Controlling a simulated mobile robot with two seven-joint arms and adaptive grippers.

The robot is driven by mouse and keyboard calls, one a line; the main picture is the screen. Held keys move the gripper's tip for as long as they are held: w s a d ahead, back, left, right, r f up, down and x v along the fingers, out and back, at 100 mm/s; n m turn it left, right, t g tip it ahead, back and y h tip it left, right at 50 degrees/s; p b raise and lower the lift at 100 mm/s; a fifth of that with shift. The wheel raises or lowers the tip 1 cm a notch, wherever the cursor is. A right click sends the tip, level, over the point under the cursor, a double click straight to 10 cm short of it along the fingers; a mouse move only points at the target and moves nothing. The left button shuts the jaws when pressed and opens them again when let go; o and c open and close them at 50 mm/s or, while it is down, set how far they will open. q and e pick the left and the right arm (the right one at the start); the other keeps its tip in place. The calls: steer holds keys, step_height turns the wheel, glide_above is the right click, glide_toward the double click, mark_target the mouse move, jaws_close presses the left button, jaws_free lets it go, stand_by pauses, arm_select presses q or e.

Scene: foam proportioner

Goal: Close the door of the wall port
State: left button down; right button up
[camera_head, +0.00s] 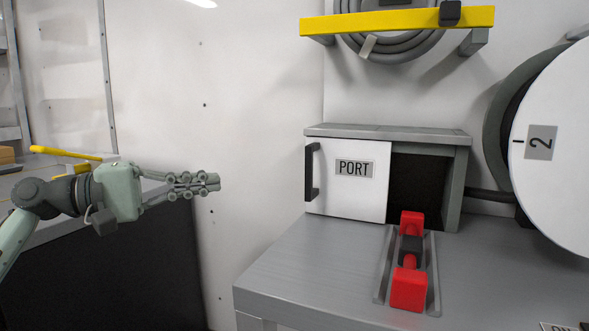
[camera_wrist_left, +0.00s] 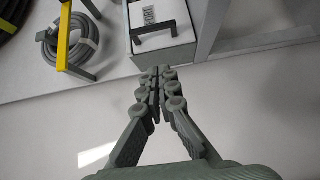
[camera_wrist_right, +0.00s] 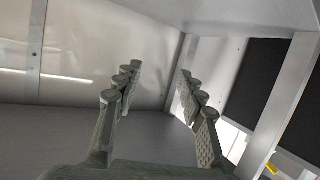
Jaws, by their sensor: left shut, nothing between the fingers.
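The wall port's white door (camera_head: 345,195) is marked PORT and carries a dark vertical handle (camera_head: 312,172) near its left edge. The door stands across the left part of the port, and the dark opening (camera_head: 418,185) shows uncovered to its right. My left gripper (camera_head: 216,182) is shut and empty, left of the handle and clear of it, pointing right. In the left wrist view the handle (camera_wrist_left: 153,31) and label lie beyond the closed fingertips (camera_wrist_left: 158,72). My right gripper (camera_wrist_right: 160,72) shows only in its wrist view, with fingers apart and nothing between them.
A grey bench (camera_head: 310,275) holds a red-and-black piece (camera_head: 411,250) on rails before the opening. A yellow rack (camera_head: 400,21) with coiled hose is above, and a large white disc (camera_head: 550,190) marked 2 is at right. The space between left gripper and door is clear.

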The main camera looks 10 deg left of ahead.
steer(key=d+f+g, duration=0.1)
steer(key=s+d+f+g+h+p, duration=0.1)
steer(key=f, duration=0.1)
steer(key=s+d+f+g, duration=0.1)
steer(key=d, duration=0.1)
steer(key=shift+s+d+f+h, duration=0.1)
steer(key=shift+s+f+h, duration=0.05)
steer(key=shift+f+h, duration=0.25)
steer(key=shift+s+d+f+m+g+h+p, duration=0.3)
steer(key=shift+d+f, duration=0.1)
steer(key=shift+f, duration=0.05)
steer(key=shift+s+d+f, duration=0.2)
steer(key=shift+d+f, duration=0.05)
arm_select(q)
steer(key=s+d+x, duration=0.1)
steer(key=s+x, duration=0.1)
steer(key=x, duration=1.1)
steer(key=shift+d, duration=0.2)
steer(key=shift+s+r, duration=0.1)
